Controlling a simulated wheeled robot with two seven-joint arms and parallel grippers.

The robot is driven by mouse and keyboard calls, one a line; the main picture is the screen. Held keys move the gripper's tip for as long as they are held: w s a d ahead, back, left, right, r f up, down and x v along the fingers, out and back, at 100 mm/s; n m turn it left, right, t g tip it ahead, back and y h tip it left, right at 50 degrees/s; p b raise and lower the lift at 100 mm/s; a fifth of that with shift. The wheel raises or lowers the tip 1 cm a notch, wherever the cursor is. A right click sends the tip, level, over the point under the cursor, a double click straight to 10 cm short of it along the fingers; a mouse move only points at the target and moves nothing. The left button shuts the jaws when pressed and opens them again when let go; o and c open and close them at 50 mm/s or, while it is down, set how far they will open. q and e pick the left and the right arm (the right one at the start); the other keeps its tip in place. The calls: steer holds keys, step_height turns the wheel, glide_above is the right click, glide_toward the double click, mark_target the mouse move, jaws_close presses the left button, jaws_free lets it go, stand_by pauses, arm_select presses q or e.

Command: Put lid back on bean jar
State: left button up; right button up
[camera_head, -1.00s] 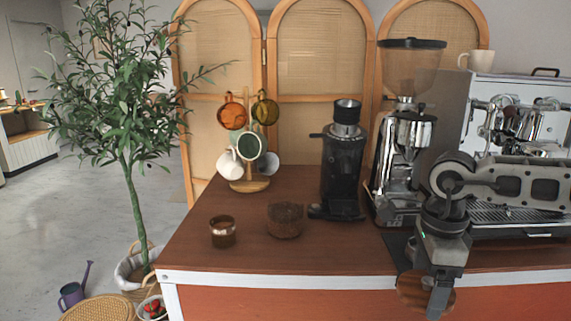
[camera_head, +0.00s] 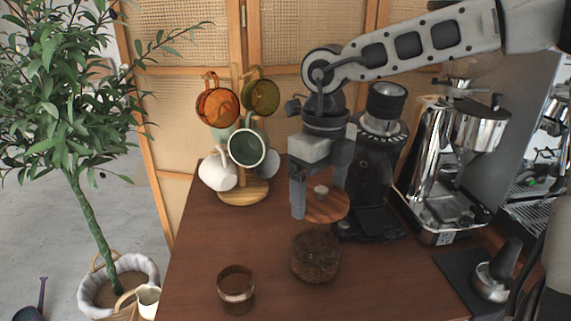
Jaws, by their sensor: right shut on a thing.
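The wooden lid (camera_head: 327,208) is a round brown disc with a small pale knob. My right gripper (camera_head: 320,190) is shut on its knob and holds it in the air, slightly tilted, above and behind the bean jar. The bean jar (camera_head: 316,260) is a clear glass jar full of dark beans, standing open on the brown counter. The lid is apart from the jar, with a gap below it. My left gripper is not in view.
A small brown glass cup (camera_head: 236,288) stands left of the jar. A mug tree (camera_head: 243,190) with several mugs is at the back left. A black grinder (camera_head: 374,180) stands close behind the lid. A portafilter (camera_head: 492,280) lies at the right.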

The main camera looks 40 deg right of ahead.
steer(key=shift+w, duration=0.3)
steer(key=shift+s+f+b, duration=0.3)
steer(key=shift+s+f, duration=0.05)
steer(key=shift+f, duration=0.45)
step_height(320, 180, down, 2)
steer(key=shift+f+b, duration=0.25)
steer(key=shift+b, duration=0.5)
steer(key=shift+f+b, duration=0.6)
steer(key=shift+b, duration=0.05)
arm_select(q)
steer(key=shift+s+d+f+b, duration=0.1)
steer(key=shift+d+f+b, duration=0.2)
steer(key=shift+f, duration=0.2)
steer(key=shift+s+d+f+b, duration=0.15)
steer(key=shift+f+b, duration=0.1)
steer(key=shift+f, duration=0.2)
arm_select(e)
steer(key=shift+w+f, duration=0.1)
steer(key=shift+f, duration=0.35)
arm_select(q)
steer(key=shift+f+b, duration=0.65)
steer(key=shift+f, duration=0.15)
arm_select(e)
steer(key=shift+w, duration=0.1)
